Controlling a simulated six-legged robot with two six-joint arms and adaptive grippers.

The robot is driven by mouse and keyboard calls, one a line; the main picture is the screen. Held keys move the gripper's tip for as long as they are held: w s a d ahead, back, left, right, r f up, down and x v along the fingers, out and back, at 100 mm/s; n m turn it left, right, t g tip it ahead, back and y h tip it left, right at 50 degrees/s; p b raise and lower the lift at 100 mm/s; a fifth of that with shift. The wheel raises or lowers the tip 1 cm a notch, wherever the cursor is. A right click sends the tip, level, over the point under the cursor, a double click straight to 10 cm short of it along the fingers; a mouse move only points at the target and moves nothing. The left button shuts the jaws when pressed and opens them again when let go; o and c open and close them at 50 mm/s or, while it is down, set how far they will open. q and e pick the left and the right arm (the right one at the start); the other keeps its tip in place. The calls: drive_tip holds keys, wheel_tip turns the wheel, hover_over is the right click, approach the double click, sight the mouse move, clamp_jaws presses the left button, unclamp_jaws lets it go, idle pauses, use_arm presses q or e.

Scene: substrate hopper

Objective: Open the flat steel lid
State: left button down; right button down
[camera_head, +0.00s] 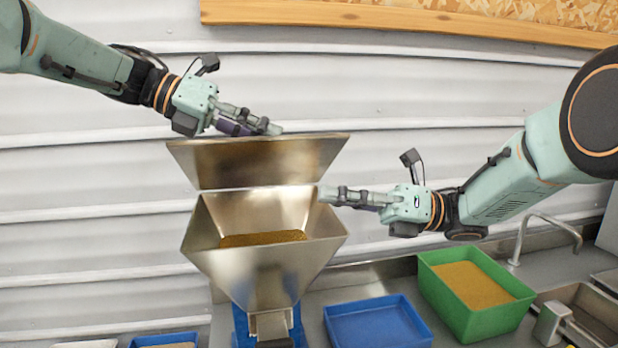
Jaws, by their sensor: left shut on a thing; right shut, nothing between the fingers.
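The flat steel lid (258,163) stands tilted up behind the hopper mouth, its wide edge at the top. The steel hopper (262,273) below it is uncovered and holds brown granular material (262,239). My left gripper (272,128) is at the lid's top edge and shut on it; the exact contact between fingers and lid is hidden. My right gripper (327,194) is shut and empty, at the right rim of the hopper mouth. I cannot tell whether it touches the rim.
A blue tray (422,322) and a green bin (437,289) with tan material stand on the steel counter to the right. Behind them is a curved tap (546,217). Another blue tray (140,340) is at the lower left. A corrugated wall (90,190) is behind.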

drive_tip(key=w+a+r, duration=0.2)
drive_tip(key=a+r, duration=0.3)
drive_tip(key=a, duration=0.4)
drive_tip(key=shift+a, duration=0.1)
